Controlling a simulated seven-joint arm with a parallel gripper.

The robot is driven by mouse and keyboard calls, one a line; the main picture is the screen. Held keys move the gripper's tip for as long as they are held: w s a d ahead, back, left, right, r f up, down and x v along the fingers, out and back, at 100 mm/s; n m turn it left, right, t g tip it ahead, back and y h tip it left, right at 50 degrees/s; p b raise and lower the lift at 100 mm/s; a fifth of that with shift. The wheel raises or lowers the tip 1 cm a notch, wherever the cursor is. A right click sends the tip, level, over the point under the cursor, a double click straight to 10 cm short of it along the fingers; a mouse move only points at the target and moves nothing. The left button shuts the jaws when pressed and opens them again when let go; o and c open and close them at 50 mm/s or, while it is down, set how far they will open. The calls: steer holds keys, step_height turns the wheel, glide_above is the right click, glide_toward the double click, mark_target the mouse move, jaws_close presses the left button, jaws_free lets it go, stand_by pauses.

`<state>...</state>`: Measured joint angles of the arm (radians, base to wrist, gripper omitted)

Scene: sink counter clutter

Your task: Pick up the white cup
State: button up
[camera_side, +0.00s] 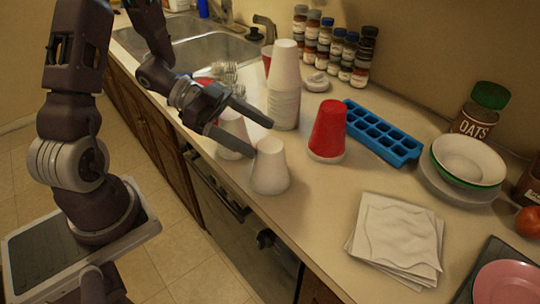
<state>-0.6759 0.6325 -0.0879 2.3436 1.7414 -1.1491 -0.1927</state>
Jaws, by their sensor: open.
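A white cup (270,170) stands upside down near the front edge of the counter. A second white cup (232,140) stands behind it to the left, partly hidden by my gripper. A tall stack of white cups (285,95) stands farther back, and a red cup (328,130) sits to the right with a white rim under it. My gripper (263,136) is open and empty. Its fingers point right and down, with the tips just above and behind the front white cup in the picture. I cannot tell whether a finger touches it.
A blue ice tray (383,133) lies right of the red cup. Stacked napkins (397,238) lie at the front right. Bowls (466,160), an oats jar (482,112) and a pink plate (507,283) are at the right. Spice jars (340,50) line the wall. The sink (215,50) is behind.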

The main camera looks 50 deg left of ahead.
mark_target(284, 153)
steer(key=shift+d+f, duration=0.15)
steer(key=shift+f, duration=0.3)
steer(key=x, duration=0.6)
steer(key=shift+w+d+f, duration=0.1)
steer(key=shift+w+d, duration=0.1)
steer(key=shift+d, duration=0.15)
steer(key=c, duration=1.4)
